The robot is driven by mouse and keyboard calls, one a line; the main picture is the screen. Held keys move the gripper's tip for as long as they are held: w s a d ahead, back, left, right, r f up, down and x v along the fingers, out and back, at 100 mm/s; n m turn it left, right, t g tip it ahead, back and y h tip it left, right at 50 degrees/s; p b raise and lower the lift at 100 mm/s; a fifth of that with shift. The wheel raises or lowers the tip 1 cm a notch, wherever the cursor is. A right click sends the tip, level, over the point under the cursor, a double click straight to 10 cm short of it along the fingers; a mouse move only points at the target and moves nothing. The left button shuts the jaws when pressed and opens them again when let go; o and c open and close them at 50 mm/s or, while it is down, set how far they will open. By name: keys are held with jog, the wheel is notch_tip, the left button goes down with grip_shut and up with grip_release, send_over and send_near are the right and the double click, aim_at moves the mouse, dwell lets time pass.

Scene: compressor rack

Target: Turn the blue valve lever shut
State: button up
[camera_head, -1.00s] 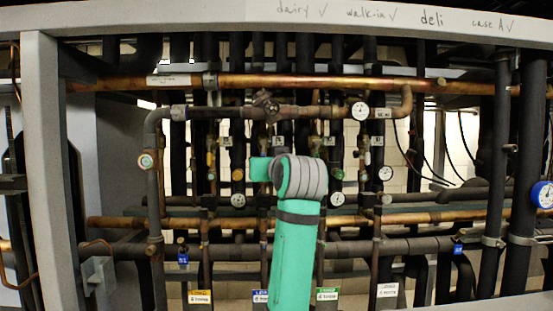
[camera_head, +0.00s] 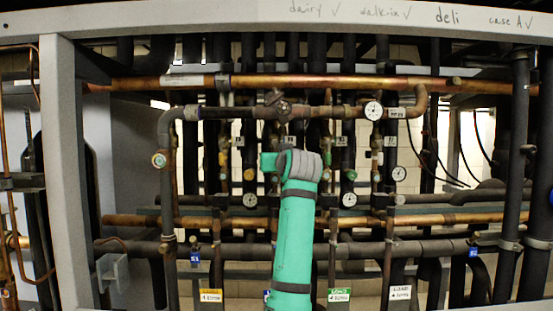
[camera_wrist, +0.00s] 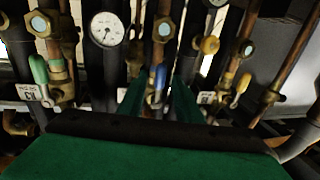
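The blue valve lever (camera_wrist: 160,77) shows in the wrist view, pointing along the picture's vertical on a brass valve. My gripper (camera_wrist: 158,88) is open, with one dark green finger on each side of the lever. I cannot tell whether either finger touches it. In the head view my own green arm covers the middle of the rack, and the blue lever and my gripper are hidden behind it.
A green lever (camera_wrist: 38,68) is to the left and a yellow lever (camera_wrist: 209,45) to the right. A round gauge (camera_wrist: 106,29) sits at upper left. In the head view, a copper pipe (camera_head: 330,82) crosses above my arm.

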grip_shut()
